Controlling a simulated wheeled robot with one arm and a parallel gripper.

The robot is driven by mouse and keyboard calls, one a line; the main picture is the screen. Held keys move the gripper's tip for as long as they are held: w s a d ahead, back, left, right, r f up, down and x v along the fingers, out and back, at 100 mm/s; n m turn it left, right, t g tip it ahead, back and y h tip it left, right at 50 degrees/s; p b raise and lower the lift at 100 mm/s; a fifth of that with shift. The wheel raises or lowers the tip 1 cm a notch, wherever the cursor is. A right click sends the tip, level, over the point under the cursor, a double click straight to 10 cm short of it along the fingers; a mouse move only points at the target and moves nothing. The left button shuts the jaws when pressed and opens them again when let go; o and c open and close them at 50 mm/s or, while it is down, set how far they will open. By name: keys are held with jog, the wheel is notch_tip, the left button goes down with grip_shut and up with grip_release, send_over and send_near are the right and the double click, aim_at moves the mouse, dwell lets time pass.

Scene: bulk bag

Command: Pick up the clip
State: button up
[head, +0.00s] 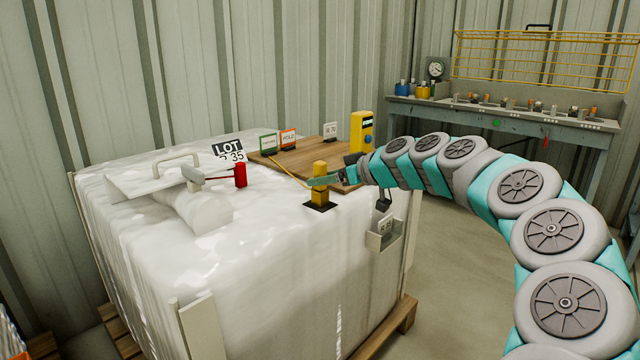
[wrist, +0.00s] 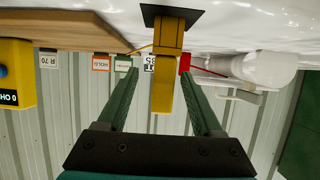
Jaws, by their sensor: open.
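A yellow upright piece that I take to be the clip (head: 320,185) stands on a black square pad (head: 319,206) on top of the white bulk bag (head: 285,255). My gripper (head: 322,181) reaches in from the right at the clip's upper part. In the wrist view, which is upside down, the clip (wrist: 163,80) lies between the two open green fingers (wrist: 160,73) of my gripper. Part of the clip is hidden by the gripper in the head view.
A red block (head: 240,174) stands left on the bag beside the tied spout (head: 200,205). A wooden board (head: 300,155) with small signs and a yellow device (head: 361,132) lie behind. A workbench (head: 500,110) stands at the back right.

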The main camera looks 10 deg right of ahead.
jog(key=x, duration=0.2)
jog(key=p+x, duration=0.1)
jog(key=x, duration=0.1)
jog(key=shift+w+a+f, duration=0.1)
jog(key=shift+a+f, duration=0.1)
jog(key=shift+a, duration=0.25)
grip_shut()
